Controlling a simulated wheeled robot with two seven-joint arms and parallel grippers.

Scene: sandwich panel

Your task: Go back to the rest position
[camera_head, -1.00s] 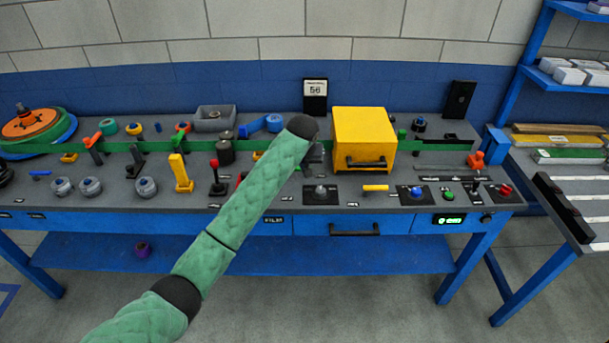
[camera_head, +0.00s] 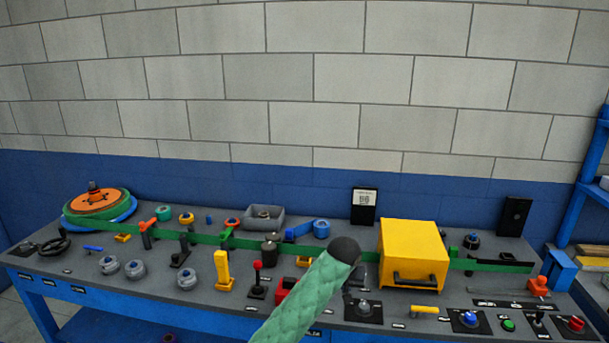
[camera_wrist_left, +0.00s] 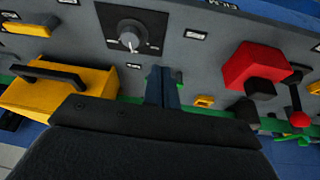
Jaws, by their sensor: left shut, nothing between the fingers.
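My left arm (camera_head: 312,300), in a green quilted sleeve, rises from the bottom of the head view and ends just left of the yellow box (camera_head: 413,250). Its gripper is mostly hidden behind the dark wrist end there. In the left wrist view the left gripper's dark fingers (camera_wrist_left: 162,76) are together with nothing between them. They are over the grey bench panel, between the yellow box (camera_wrist_left: 60,100) and a red block (camera_wrist_left: 256,66), below a round knob (camera_wrist_left: 130,36). My right gripper is in neither view.
The blue-framed bench (camera_head: 190,325) carries several knobs, levers and buttons, a green strip (camera_head: 205,238), a grey bin (camera_head: 264,217) and an orange-and-green disc (camera_head: 97,203). A red-topped lever (camera_head: 258,275) stands left of my arm. The wall (camera_head: 300,90) above is clear.

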